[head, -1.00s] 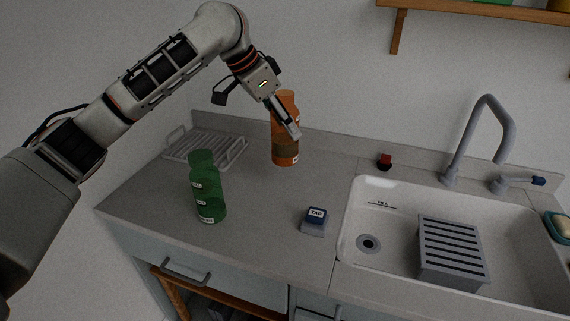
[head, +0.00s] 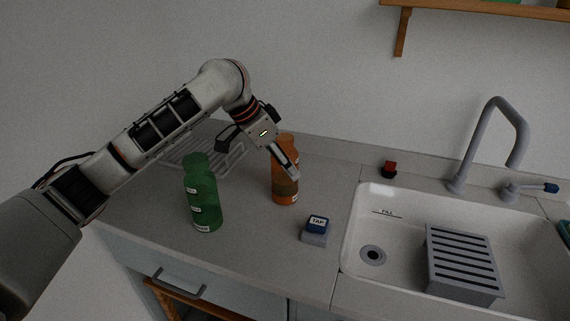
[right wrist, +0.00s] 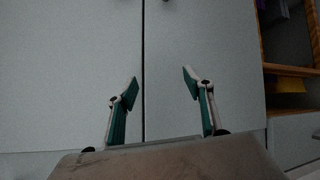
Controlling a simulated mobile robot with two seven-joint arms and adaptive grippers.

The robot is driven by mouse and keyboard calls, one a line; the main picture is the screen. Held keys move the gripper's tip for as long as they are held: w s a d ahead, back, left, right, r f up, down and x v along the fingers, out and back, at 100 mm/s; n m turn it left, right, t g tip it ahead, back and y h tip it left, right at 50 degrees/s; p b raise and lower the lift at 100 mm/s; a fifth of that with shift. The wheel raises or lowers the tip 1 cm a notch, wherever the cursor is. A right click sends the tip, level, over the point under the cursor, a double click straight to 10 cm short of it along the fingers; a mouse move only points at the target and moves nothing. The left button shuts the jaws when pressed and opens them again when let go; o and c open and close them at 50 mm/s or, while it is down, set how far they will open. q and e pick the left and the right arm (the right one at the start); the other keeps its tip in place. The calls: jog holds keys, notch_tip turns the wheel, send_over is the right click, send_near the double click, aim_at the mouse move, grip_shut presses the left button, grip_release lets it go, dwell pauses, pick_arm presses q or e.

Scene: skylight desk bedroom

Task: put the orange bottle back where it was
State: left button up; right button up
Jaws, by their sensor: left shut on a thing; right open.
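My left gripper (head: 290,170) is shut on the orange bottle (head: 284,191) and reaches it from above left. The bottle is upright, and the fingers cover part of its upper body. Its base is at or just above the counter; I cannot tell if it touches. A green bottle (head: 201,196) stands upright on the counter to its left. My right gripper (right wrist: 160,85) is open and empty in the right wrist view, in front of pale cabinet doors (right wrist: 205,60).
A blue-topped block marked TAP (head: 317,224) sits right of the orange bottle. A drying rack (head: 228,158) lies behind the green bottle. The sink (head: 352,228) with a slotted grey box (head: 460,262) and a faucet (head: 497,110) is at right. Counter in front of the orange bottle is clear.

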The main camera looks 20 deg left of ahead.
pick_arm(q)
jog(key=o, duration=1.2)
jog(key=shift+c, duration=0.2)
jog(key=o, duration=0.3)
jog(key=shift+f, duration=0.1)
jog(key=shift+o, duration=0.2)
pick_arm(e)
jog(key=shift+s+f, duration=0.15)
jog(key=shift+s, duration=0.05)
jog(key=shift+s+f, duration=0.1)
jog(key=shift+f, duration=0.05)
pick_arm(q)
jog(key=p+v, duration=0.2)
jog(key=v, duration=0.3)
jog(key=shift+w+r, duration=0.1)
jog(key=shift+r, duration=0.3)
jog(key=p+v, duration=0.2)
jog(key=v, duration=0.4)
jog(key=shift+s+a, duration=0.2)
jog(key=shift+s, duration=0.1)
pick_arm(e)
jog(key=r, duration=0.1)
jog(key=a+r, duration=0.1)
jog(key=shift+s+r, duration=0.2)
jog(key=shift+r, duration=0.15)
pick_arm(q)
jog(key=shift+r, duration=0.15)
